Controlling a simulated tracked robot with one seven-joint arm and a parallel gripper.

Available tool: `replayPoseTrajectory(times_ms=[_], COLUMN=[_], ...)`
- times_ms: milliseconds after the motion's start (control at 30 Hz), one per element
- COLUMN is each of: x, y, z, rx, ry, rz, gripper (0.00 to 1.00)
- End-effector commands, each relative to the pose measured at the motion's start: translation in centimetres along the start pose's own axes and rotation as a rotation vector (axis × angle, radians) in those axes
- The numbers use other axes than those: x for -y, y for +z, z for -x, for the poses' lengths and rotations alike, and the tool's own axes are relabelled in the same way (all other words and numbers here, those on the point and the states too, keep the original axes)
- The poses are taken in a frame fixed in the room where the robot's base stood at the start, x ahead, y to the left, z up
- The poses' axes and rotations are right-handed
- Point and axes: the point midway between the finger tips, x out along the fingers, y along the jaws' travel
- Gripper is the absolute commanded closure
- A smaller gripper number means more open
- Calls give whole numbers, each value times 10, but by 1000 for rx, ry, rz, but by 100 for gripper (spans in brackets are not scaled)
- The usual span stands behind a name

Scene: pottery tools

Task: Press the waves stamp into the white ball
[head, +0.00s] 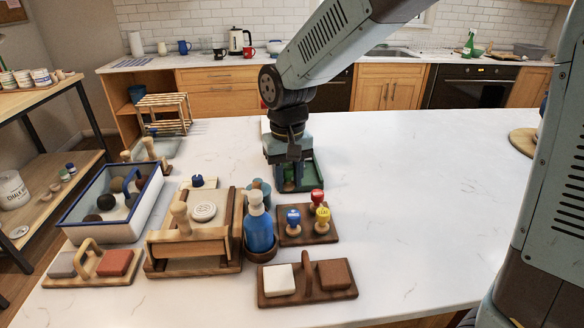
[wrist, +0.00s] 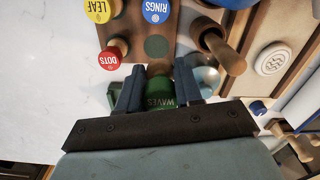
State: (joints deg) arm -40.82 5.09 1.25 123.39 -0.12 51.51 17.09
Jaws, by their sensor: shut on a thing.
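My gripper (wrist: 160,80) is shut on the green waves stamp (wrist: 163,102), with its WAVES label between the two fingers. In the head view my gripper (head: 293,178) is low over the table, just behind the stamp board, beside dark green surfaces I cannot clearly identify. The stamp board (head: 318,237) holds the red, blue and yellow stamps. In the wrist view it shows an empty round spot (wrist: 156,47). A blue-rimmed tray (head: 84,236) at left holds dark balls and pale rounded shapes. I cannot tell clearly which is the white ball.
A wooden frame (head: 192,252) carries a pale disc (head: 203,212) with a wavy mark. A blue bottle (head: 259,232) stands between it and the stamp board. A board with white and brown blocks (head: 334,274) lies in front.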

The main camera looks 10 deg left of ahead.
Motion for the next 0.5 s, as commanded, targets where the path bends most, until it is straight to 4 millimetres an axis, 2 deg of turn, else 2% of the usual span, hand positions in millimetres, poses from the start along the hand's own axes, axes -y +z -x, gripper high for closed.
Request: replayPoseTrajectory(times_ms=[167,500], x=[-4,2], y=[1,3], z=[-16,-42], rx=[1,2], ry=[1,1], rz=[-7,6], gripper=[96,96])
